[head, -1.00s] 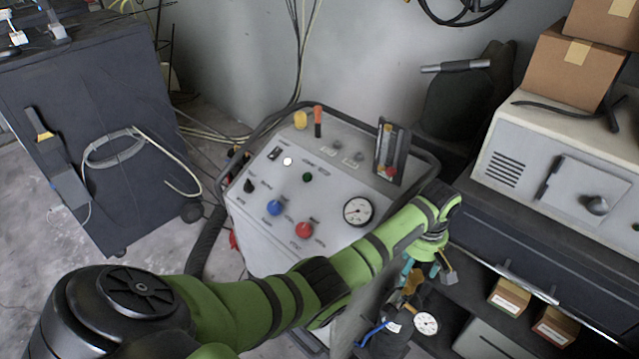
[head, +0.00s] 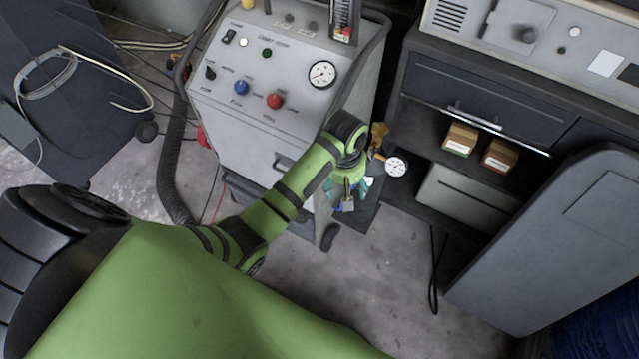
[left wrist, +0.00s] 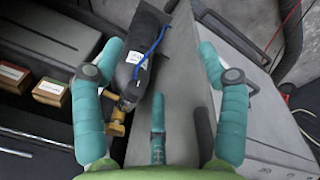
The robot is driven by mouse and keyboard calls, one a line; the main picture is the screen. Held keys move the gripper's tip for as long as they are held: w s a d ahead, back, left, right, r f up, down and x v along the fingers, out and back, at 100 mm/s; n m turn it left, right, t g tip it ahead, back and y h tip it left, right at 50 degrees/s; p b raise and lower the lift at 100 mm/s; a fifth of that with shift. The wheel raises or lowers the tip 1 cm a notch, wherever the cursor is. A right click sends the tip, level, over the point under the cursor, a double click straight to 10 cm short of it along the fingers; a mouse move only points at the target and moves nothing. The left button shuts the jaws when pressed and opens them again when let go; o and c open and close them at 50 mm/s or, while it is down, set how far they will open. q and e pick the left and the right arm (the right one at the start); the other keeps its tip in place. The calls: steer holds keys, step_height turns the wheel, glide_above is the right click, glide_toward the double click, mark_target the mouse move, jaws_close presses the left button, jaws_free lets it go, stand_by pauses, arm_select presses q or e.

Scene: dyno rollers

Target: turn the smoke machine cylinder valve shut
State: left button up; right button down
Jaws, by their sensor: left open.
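In the left wrist view, a dark cylinder (left wrist: 143,50) with a white label lies tilted, a blue strap or hose along it. Its brass valve (left wrist: 116,122) is at the lower end, beside the left-hand teal finger. In the head view the brass valve (head: 378,135) shows just right of my left wrist, with a round white gauge (head: 396,166) by it. My left gripper (head: 348,190) is open, its teal fingers pointing down; the wrist view shows the gripper (left wrist: 160,60) spread around the cylinder's side. I cannot tell whether a finger touches the valve. The cylinder body is mostly hidden in the head view.
A grey wheeled console (head: 255,120) with knobs and a gauge stands close left of the gripper. A dark bench (head: 480,85) with small boxes (head: 460,139) on its shelf is at right. A large grey panel (head: 560,240) stands front right.

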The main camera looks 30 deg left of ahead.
arm_select(q)
steer(key=s+a+f+m+t, duration=0.1)
steer(key=s+m, duration=0.4)
steer(key=s, duration=0.4)
steer(key=shift+s+m, duration=0.35)
steer(key=shift+m, duration=0.05)
steer(key=shift+f, duration=0.1)
